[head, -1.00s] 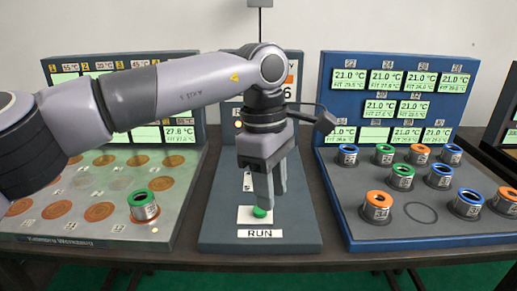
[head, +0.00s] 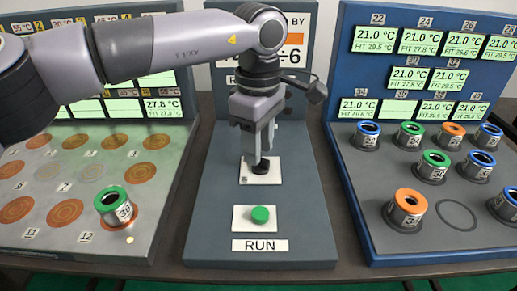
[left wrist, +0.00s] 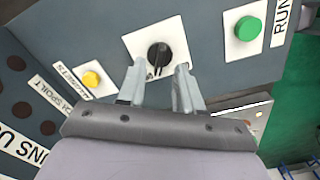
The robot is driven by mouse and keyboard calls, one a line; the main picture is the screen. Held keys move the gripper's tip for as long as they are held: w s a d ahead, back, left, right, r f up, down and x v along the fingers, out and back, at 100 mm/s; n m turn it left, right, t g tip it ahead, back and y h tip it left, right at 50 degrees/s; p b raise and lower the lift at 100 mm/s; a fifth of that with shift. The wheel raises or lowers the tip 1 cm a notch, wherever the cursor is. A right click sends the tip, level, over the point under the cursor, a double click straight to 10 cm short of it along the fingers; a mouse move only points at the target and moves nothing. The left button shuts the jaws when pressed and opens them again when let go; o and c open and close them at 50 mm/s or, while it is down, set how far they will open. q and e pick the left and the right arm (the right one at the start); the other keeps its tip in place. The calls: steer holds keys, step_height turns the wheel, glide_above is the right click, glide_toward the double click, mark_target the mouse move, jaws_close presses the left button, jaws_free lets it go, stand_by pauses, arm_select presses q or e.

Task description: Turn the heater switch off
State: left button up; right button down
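The heater switch appears to be the black rotary knob (head: 262,169) on a white plate (head: 247,175), on the grey middle console. In the left wrist view the knob (left wrist: 159,55) has a pale pointer mark on its lower part; the label beside it is too small to read. My left gripper (head: 262,155) points down over the knob. In the left wrist view its two fingers (left wrist: 159,72) stand apart, with the knob just beyond and between the tips. I cannot tell whether they touch it. My right gripper is not in view.
A green RUN button (head: 260,214) sits nearer on the same console. A yellow button (left wrist: 91,79) shows in the left wrist view. The left heater panel (head: 60,215) holds a green-ringed can (head: 113,208) on a plate. The blue right panel (head: 400,250) holds several ringed cans.

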arm_select(q)
steer(key=shift+f, duration=0.9)
jaws_close()
steer(key=shift+n, duration=0.3)
steer(key=n, duration=0.5)
steer(key=shift+b, duration=0.3)
steer(key=n, duration=0.6)
steer(key=shift+s+b, duration=0.15)
steer(key=shift+b, duration=0.2)
steer(key=shift+n, duration=0.3)
jaws_free()
